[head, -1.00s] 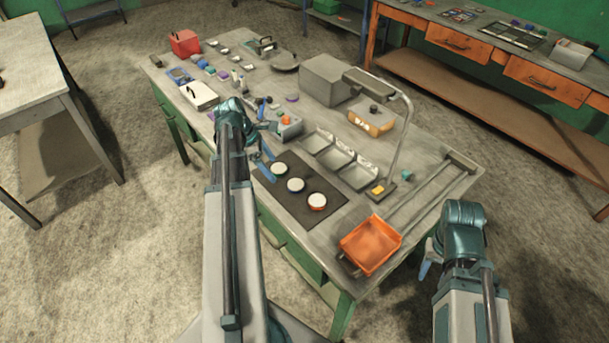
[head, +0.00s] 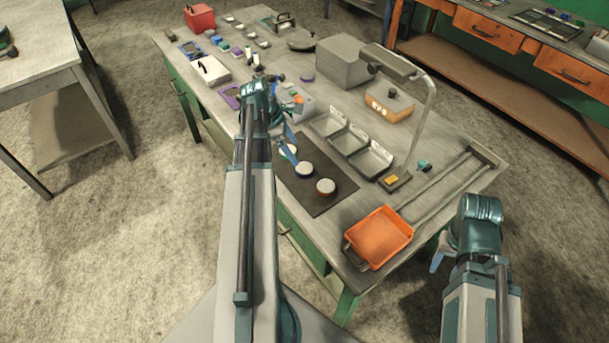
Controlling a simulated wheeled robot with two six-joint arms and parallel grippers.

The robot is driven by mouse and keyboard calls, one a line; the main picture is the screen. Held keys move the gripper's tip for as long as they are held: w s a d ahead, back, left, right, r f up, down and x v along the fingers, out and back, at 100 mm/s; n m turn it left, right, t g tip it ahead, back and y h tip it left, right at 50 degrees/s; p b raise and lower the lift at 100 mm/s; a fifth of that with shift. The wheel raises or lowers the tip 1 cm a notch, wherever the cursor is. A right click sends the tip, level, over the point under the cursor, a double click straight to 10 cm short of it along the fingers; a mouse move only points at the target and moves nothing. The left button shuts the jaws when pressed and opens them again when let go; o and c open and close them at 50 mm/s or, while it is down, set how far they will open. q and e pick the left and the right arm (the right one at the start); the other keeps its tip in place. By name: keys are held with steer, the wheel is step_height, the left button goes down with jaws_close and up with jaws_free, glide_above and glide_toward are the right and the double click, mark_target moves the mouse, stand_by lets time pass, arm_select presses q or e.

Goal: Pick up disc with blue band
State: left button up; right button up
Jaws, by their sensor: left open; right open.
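Three round white-topped discs lie in a row on a dark mat (head: 311,203). The middle disc (head: 303,171) shows a bluish band. The near disc (head: 326,187) has an orange-red band. The far disc (head: 287,151) is partly covered by my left gripper, so its band is hard to see. My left gripper (head: 290,145) is open, with blue fingers over or beside the far disc, just up-left of the middle disc. I cannot tell its height. My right gripper (head: 437,262) is off the table at the lower right, mostly hidden by its wrist.
An orange bin (head: 379,237) stands at the table's near corner. Grey trays (head: 350,141) lie right of the mat, with a lamp (head: 429,112) beyond them. A grey box with an orange button (head: 299,101) stands close behind my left gripper.

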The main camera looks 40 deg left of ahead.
mark_target(303, 168)
arm_select(q)
steer(key=shift+b+x, duration=1.1)
steer(key=shift+x, duration=0.65)
arm_select(e)
steer(key=shift+f, duration=1.6)
arm_select(q)
steer(key=shift+f, duration=0.1)
arm_select(e)
steer(key=shift+f, duration=0.15)
arm_select(q)
steer(key=b+x, duration=0.4)
steer(key=shift+s+a+f, duration=0.15)
steer(key=shift+a+f, duration=0.1)
steer(key=shift+f, duration=0.1)
steer(key=shift+d+f+b, duration=0.15)
steer(key=shift+f+b, duration=0.15)
steer(key=shift+b, duration=0.25)
arm_select(e)
step_height(303, 168, down, 5)
steer(key=shift+r, duration=0.1)
arm_select(q)
steer(key=shift+r, duration=0.1)
jaws_close()
